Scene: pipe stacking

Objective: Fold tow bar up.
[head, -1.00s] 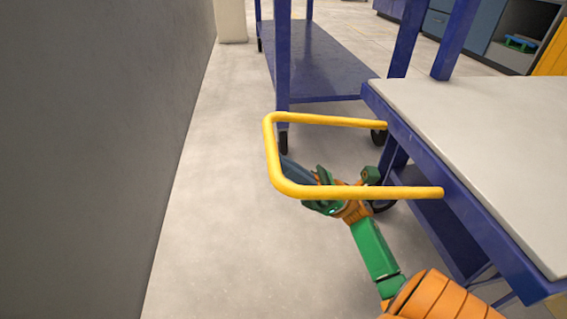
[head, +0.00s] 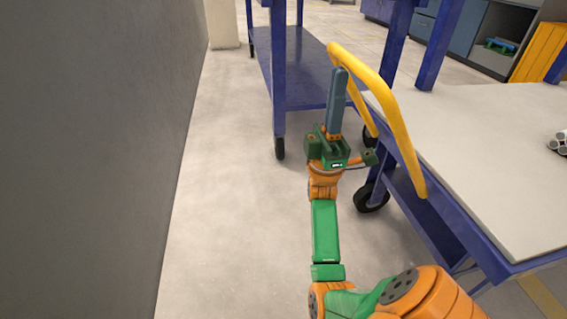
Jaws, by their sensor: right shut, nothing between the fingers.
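The yellow tow bar (head: 396,112) is a U-shaped tube on the near end of the blue cart with the light grey top (head: 480,150). It is tilted steeply up, its closed end raised above the level of the cart top. My right gripper (head: 338,82) points up and away, its grey-blue fingers together with nothing between them. It stands just left of the bar, with its tips near the bar's upper left corner. I cannot tell whether they touch. My left gripper is not in view.
A second blue cart (head: 308,70) with a low shelf stands behind. A grey wall (head: 90,150) runs along the left. The floor (head: 225,170) between wall and carts is clear. Grey pipe pieces (head: 560,142) lie on the cart top at the right edge.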

